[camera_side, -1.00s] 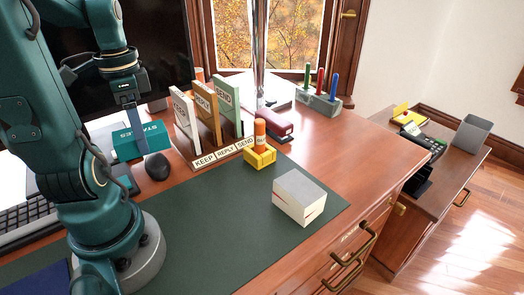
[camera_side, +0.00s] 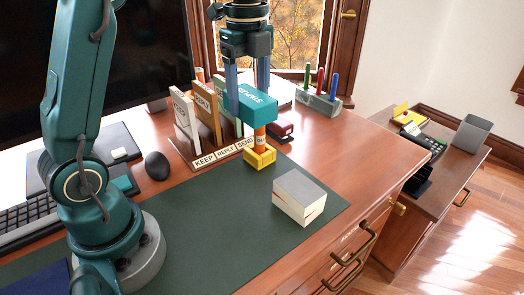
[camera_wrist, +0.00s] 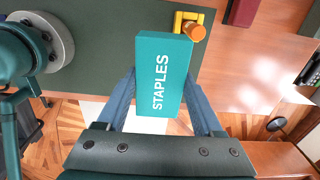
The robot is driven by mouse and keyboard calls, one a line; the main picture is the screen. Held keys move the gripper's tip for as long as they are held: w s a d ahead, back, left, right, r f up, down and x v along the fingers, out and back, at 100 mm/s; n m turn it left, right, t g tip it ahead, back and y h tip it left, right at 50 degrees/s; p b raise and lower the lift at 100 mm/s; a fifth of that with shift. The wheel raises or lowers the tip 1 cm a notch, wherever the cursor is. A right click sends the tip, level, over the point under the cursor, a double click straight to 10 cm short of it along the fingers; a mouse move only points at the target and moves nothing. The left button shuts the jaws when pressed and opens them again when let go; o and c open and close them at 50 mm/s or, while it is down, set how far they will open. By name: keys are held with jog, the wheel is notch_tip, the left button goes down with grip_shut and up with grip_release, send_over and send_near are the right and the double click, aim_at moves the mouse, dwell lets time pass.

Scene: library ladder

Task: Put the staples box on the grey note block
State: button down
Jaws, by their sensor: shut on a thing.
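The teal staples box (camera_side: 258,107) is held in the air by my gripper (camera_side: 248,95), in front of the letter sorter and above the orange tube in the yellow holder. In the wrist view the box (camera_wrist: 165,72), with its STAPLES lettering up, sits between the two blue fingers of my gripper (camera_wrist: 163,92). My gripper is shut on the box. The grey note block (camera_side: 299,196), grey on top with pale sides, lies on the green desk mat to the right of and below the held box. The block is not visible in the wrist view.
The yellow holder (camera_side: 259,157) with an orange tube stands at the mat's edge. The letter sorter (camera_side: 207,125) stands behind it. A dark red stapler (camera_side: 283,129) and a grey pen stand (camera_side: 318,103) are farther back. The green mat (camera_side: 215,220) is clear around the block.

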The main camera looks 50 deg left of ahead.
send_over(300, 186)
notch_tip(300, 186, down, 7)
jog(key=shift+f, duration=2.05)
jog(key=shift+f, duration=0.15)
jog(key=shift+c, duration=0.2)
grip_release()
